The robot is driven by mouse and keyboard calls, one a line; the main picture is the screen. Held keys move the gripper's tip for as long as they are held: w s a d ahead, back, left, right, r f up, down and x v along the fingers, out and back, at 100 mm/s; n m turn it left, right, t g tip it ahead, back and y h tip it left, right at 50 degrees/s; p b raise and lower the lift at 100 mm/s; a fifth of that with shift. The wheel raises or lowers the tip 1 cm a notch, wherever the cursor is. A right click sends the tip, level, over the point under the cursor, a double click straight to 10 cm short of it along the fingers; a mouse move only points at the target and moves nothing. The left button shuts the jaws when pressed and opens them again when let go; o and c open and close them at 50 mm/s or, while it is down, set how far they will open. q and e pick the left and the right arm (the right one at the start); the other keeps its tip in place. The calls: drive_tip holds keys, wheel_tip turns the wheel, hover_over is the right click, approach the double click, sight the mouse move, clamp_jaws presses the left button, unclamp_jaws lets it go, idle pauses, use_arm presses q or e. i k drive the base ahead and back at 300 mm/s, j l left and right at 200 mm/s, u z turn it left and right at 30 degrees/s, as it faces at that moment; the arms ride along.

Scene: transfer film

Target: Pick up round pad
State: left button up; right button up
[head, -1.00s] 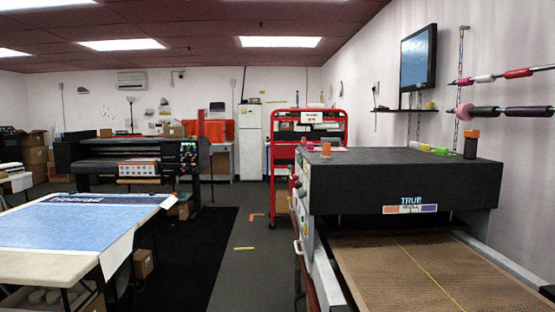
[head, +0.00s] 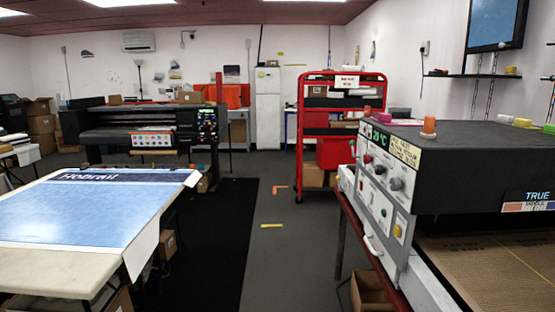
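I cannot make out a round pad for certain in the head view. A small orange cylindrical thing (head: 429,126) stands on top of the black-topped dryer (head: 465,150) at the right. Small pink, yellow and green things also lie along the dryer's top. Neither of my grippers shows in the head view.
A table with a blue printed sheet (head: 95,210) stands at the left front. A red rolling rack (head: 299,150) stands in the middle back, and a wide printer (head: 140,127) is at the back left.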

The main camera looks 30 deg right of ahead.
sight(429, 121)
drive_tip(key=i+z, duration=0.3)
drive_tip(key=i, duration=0.3)
drive_tip(key=i+j+z, duration=0.15)
drive_tip(key=i+z, duration=0.15)
drive_tip(key=i, duration=0.3)
drive_tip(key=i+z, duration=0.15)
drive_tip(key=z, duration=0.3)
drive_tip(key=i+j+z, duration=0.1)
drive_tip(key=z, duration=0.3)
drive_tip(key=i+j+z, duration=0.1)
drive_tip(key=z, duration=0.35)
drive_tip(key=i+j+z, duration=0.1)
drive_tip(key=z, duration=0.3)
drive_tip(key=j+z, duration=0.2)
drive_tip(key=z, duration=0.25)
drive_tip(key=j+z, duration=0.2)
drive_tip(key=z, duration=0.25)
drive_tip(key=i+j, duration=0.05)
